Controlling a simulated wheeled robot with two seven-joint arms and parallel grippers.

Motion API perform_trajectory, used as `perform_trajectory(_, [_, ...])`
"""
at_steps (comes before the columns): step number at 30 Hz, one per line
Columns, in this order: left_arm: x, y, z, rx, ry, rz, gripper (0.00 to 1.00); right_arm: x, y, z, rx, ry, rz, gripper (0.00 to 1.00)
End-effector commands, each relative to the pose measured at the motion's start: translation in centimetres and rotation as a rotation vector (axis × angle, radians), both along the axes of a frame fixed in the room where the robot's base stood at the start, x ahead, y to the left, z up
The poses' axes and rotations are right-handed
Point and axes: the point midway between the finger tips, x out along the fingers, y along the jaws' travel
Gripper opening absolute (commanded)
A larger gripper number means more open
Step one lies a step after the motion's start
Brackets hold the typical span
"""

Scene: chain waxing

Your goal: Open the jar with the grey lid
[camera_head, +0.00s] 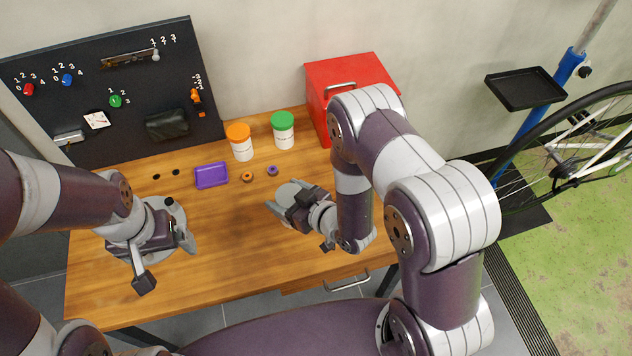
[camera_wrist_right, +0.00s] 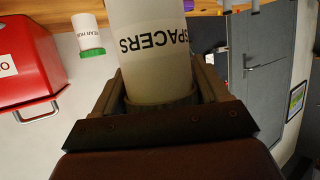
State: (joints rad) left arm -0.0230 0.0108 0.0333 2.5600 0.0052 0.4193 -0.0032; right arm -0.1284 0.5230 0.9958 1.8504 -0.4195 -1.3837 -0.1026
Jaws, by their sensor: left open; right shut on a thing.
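The jar with the grey lid is between the fingers of my right gripper (camera_head: 283,205); its grey lid (camera_head: 288,190) shows as a pale disc in the head view. In the right wrist view the white jar (camera_wrist_right: 155,50) has a label reading SPACERS, upside down in the picture. The gripper's fingers are shut on both sides of the jar's lid end. The gripper hides most of the jar in the head view. My left gripper (camera_head: 168,262) is open and apart from the jar, at the left of the table beside a round grey pot with a black knob (camera_head: 171,203).
An orange-lidded jar (camera_head: 240,143) and a green-lidded jar (camera_head: 283,131) stand at the back, beside a red box (camera_head: 345,78). A purple tray (camera_head: 211,176), an orange ring (camera_head: 248,177) and a purple ring (camera_head: 272,170) lie mid-table. The front middle of the wooden table (camera_head: 232,270) is clear.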

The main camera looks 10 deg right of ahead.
Motion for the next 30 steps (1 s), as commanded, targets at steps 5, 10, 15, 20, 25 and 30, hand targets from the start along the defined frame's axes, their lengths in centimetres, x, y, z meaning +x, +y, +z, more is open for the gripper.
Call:
perform_trajectory(5, [0.0, 0.0, -0.1, 0.0, 0.0, 0.0, 0.94, 0.2, 0.9, 0.0, 0.0, -0.001, 0.053, 0.0])
perform_trajectory(10, [0.0, 0.0, -0.6, 0.0, 0.0, 0.0, 0.94, 2.4, -4.0, 1.4, 0.0, -0.004, -0.072, 0.0])
perform_trajectory(15, [0.0, 0.0, -1.3, 0.0, 0.0, 0.0, 0.94, 2.8, -11.8, 3.7, 0.0, -0.004, -0.23, 0.0])
perform_trajectory(20, [0.0, 0.0, -1.8, 0.0, 0.0, 0.0, 0.94, 1.1, -16.5, 4.9, 0.001, -0.001, -0.308, 0.0])
perform_trajectory(25, [0.0, 0.0, -2.0, 0.0, 0.0, 0.0, 0.94, -1.2, -17.6, 5.3, 0.002, 0.002, -0.301, 0.0])
perform_trajectory(30, [0.0, 0.0, -2.0, 0.0, 0.0, 0.0, 0.94, -1.9, -15.9, 4.6, 0.002, 0.002, -0.246, 0.0])
